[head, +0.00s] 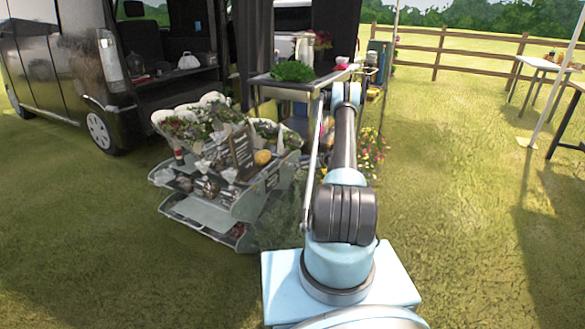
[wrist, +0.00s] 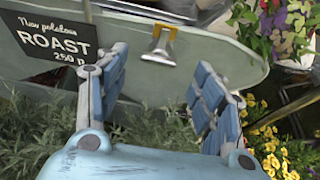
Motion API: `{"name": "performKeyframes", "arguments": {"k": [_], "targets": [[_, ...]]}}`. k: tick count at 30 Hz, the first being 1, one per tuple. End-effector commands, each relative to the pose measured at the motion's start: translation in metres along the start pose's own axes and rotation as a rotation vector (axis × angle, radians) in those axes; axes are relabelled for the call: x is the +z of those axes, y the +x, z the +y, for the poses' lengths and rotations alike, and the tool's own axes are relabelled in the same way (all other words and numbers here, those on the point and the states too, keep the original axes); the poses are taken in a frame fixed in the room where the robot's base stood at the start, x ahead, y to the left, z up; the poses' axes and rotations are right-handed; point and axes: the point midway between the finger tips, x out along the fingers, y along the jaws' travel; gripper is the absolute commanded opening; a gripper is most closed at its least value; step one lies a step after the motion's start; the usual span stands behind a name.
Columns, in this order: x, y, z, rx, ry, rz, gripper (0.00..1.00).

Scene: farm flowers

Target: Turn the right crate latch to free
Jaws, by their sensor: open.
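A small latch (wrist: 160,44) with a silver plate and yellow sides sits on the grey-green side panel (wrist: 215,50) of a crate in the wrist view. It is near the panel's top edge and looks slightly tilted. My gripper (wrist: 160,64) is open and empty. Its two blue padded fingers point toward the panel, and the latch lies between and beyond their tips, with no clear contact. In the head view the tiered crate stand (head: 195,212) is left of my arm; the latch cannot be made out there, and my gripper is hidden behind the arm.
A black potato price sign (wrist: 45,42) is on the panel, left of the fingers. Green foliage (wrist: 40,125) grows below, and yellow flowers (wrist: 265,150) are at right. A table (head: 290,84) stands beyond my arm. Open grass (head: 450,200) lies right.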

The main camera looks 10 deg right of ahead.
Motion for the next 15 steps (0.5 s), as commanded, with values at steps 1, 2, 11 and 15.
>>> {"name": "performKeyframes", "arguments": {"k": [1,2,11,15], "targets": [[0.0,0.01,0.001,0.003,-0.001,0.0,0.62],[0.0,0.015,0.001,0.003,-0.001,0.0,0.62],[0.0,0.044,0.001,0.001,-0.001,0.0,0.62],[0.0,0.047,0.0,0.0,0.0,0.0,0.62]]}}
